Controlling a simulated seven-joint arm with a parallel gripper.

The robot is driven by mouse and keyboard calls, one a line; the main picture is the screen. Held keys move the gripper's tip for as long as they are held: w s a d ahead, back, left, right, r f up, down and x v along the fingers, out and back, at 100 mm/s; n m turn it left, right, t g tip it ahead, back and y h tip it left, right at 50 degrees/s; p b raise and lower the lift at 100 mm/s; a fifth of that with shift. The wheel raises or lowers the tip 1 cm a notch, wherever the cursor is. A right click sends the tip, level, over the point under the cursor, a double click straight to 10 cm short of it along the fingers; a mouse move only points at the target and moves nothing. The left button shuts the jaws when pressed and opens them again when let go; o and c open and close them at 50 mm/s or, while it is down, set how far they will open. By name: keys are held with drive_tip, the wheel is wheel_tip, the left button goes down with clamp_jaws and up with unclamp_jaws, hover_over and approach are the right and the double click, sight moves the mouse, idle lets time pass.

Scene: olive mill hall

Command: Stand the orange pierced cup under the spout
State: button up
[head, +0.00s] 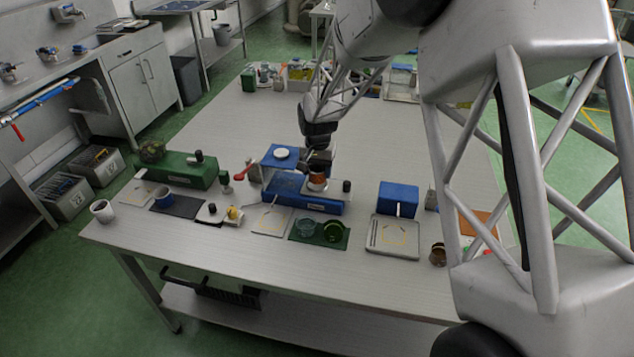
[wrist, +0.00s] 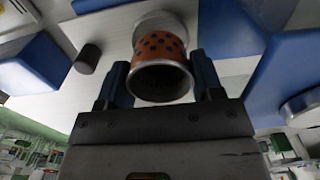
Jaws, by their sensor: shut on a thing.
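The orange pierced cup (head: 317,180) is at my gripper (head: 318,167), over the right part of the middle blue machine (head: 322,205). In the wrist view the cup (wrist: 163,47) has dark holes and a metal rim, and sits between the two blue fingers of my gripper (wrist: 162,78), which is shut on it. A pale round part lies just beyond the cup; I cannot tell whether they touch. A small pale spout (head: 399,209) juts from the blue box (head: 399,196) at right, above a grey tray (head: 374,247) with yellow marks.
A green machine (head: 185,170) stands at left, with a blue cup (head: 163,199) and a white cup (head: 102,211) near it. A red-knobbed lever (head: 241,172) is left of the middle machine. A green mat (head: 304,238) holds glass dishes. A brown cup (head: 438,254) stands right of the tray.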

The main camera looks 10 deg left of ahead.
drive_tip(key=shift+r, duration=1.95)
drive_tip(key=s+d+f, duration=0.2)
drive_tip(key=s+d, duration=0.4)
drive_tip(key=d, duration=0.6)
drive_tip(key=s+d+f, duration=0.3)
drive_tip(key=s+d, duration=0.4)
drive_tip(key=d, duration=0.6)
drive_tip(key=shift+f, duration=0.15)
drive_tip(key=shift+f, duration=0.2)
drive_tip(key=shift+f, duration=2.85)
drive_tip(key=shift+w, duration=1.5)
drive_tip(key=shift+w+f, duration=0.1)
drive_tip(key=shift+f, duration=0.05)
